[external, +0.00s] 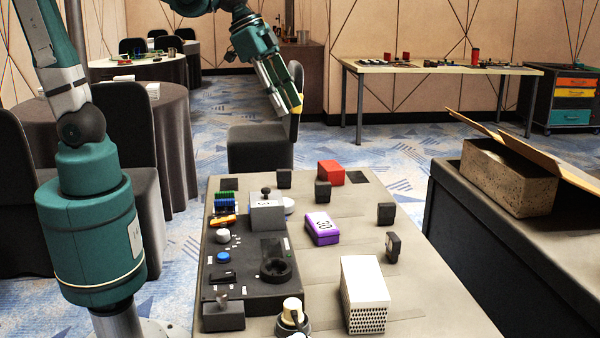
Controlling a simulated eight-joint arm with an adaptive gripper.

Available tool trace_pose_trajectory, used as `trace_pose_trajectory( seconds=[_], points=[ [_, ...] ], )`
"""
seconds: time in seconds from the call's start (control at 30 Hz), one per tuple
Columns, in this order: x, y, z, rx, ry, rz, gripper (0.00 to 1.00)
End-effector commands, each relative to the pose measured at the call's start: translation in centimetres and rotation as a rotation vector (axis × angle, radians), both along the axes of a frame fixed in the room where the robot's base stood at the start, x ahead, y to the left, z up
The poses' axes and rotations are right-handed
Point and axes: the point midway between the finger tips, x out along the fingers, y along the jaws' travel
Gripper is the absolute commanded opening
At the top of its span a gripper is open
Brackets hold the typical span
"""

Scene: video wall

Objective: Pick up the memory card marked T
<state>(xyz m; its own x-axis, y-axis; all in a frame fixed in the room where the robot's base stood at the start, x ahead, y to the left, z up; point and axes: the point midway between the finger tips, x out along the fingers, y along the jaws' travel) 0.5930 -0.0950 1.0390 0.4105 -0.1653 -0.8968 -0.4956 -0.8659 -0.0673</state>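Several small dark upright blocks stand on the grey table (345,215). One dark block (284,179) is at the back, another (322,192) is in front of the red box, and two more, an upper one (386,213) and a lower one (393,247), are at the right. They may be memory cards, but no letter T is legible on any of them. My gripper (290,105) hangs in the air above and behind the table's back edge, pointing down and right, apart from all the blocks. Its fingers are too small and angled to show a gap.
A red box (331,173), a purple box (322,229) and a white perforated box (364,294) stand among the blocks. A black control panel (245,285) with knobs fills the table's left side. An open carton (508,178) sits on the right-hand counter.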

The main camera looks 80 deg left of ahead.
Motion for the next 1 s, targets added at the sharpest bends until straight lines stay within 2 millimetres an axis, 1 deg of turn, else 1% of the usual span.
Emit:
trace_pose_trajectory(
  seconds=[0.03,0.1,0.47,0.77,1.0],
  points=[
    [0.8,-0.5,0.1,0.003,0.005,-0.022,0.30],
    [1.8,-1.2,-0.1,0.007,0.012,-0.054,0.30],
    [6.6,-5.0,-1.3,0.024,0.042,-0.222,0.30],
    [10.3,-8.4,-3.1,0.032,0.062,-0.367,0.30],
    [13.1,-11.3,-5.0,0.037,0.075,-0.483,0.30]
  ],
)
